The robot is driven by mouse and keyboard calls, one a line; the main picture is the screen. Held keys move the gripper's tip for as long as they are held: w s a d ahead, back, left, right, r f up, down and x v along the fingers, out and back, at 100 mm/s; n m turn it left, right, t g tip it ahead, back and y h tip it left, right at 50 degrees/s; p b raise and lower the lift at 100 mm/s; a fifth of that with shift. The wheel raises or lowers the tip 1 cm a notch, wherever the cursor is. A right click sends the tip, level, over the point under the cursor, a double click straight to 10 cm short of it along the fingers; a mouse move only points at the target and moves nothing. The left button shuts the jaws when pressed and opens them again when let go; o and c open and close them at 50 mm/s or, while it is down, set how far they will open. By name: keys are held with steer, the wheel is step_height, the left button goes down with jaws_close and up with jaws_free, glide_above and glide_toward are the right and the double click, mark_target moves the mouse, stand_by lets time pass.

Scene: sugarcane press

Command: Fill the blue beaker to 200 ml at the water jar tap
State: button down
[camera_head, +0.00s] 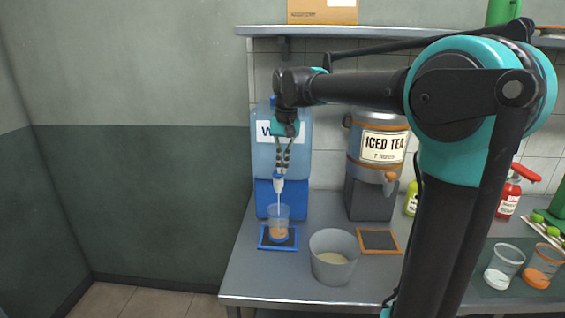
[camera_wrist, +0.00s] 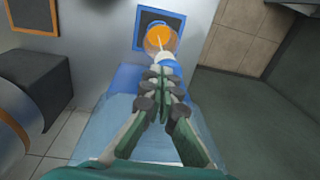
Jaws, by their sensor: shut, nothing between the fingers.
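The water jar (camera_head: 264,160) is a translucent blue dispenser on a blue base, its label partly covered by my arm. Its white and blue tap (camera_head: 279,182) also shows in the wrist view (camera_wrist: 168,58). My gripper (camera_head: 281,171) points down, shut and empty, its fingertips at the tap, seemingly touching it; the wrist view shows the closed fingertips (camera_wrist: 165,72) there too. A thin pale stream runs from the tap into a clear, bluish beaker (camera_head: 279,213). The beaker stands upright on a blue-framed dark mat (camera_head: 264,243). Its lower contents look orange; the level marks are unreadable.
The iced tea dispenser (camera_head: 377,160) stands right of the jar, with an orange-framed mat (camera_head: 379,240) before it. A grey tub (camera_head: 333,268) with pale contents stands close to the beaker's right. Two small cups (camera_head: 503,267) (camera_head: 543,266) stand farther right.

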steer(key=shift+s+f, duration=0.1)
steer(key=shift+f, duration=0.5)
stand_by(4.5)
steer(key=shift+r, duration=0.25)
step_height(320, 180, up, 14)
steer(key=d, duration=0.1)
steer(key=shift+f, duration=0.2)
stand_by(1.1)
